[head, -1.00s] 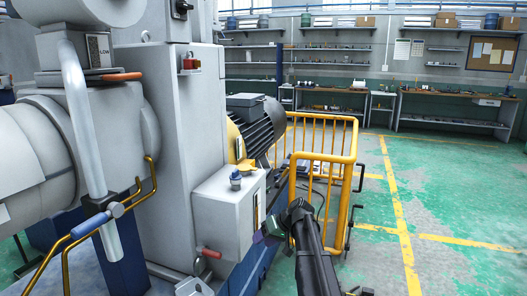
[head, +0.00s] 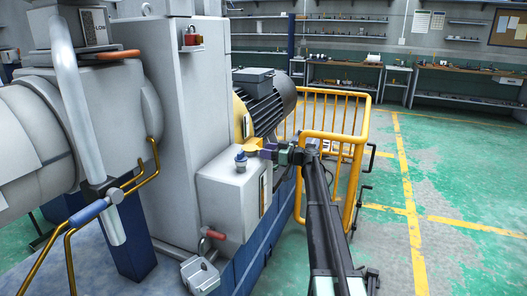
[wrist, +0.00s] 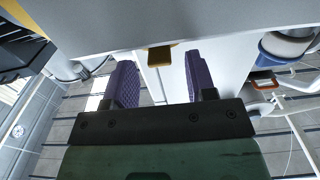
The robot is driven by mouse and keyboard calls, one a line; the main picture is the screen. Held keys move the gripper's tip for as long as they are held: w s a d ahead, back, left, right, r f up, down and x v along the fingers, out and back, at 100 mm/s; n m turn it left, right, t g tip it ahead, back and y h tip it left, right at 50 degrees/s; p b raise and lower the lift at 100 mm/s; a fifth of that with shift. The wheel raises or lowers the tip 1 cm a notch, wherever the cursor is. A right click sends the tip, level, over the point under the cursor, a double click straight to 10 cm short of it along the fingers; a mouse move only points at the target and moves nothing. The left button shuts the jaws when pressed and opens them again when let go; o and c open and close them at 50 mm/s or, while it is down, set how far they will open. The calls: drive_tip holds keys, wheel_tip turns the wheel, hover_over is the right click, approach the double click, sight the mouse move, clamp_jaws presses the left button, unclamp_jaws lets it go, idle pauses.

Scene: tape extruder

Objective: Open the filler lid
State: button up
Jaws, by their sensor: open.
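A pale grey box (head: 232,192) stands beside the machine column in the head view, with a small blue-capped fitting (head: 240,163) on top. I take its flat top to be the filler lid (head: 222,170); in the wrist view a broad grey edge (wrist: 110,28) crosses the top. My gripper (head: 267,151) is at the box's far right edge. Its purple fingers (wrist: 158,74) are open, with the tab between and just beyond them; no contact shows. The lid looks shut.
A dark finned motor (head: 265,100) stands behind the box, and a yellow railing (head: 333,134) is close to my arm on the right. Green floor (head: 450,195) is free to the right.

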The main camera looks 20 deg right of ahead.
drive_tip(key=shift+x, duration=1)
drive_tip(key=shift+c, duration=0.3)
clamp_jaws()
drive_tip(key=shift+r, duration=0.1)
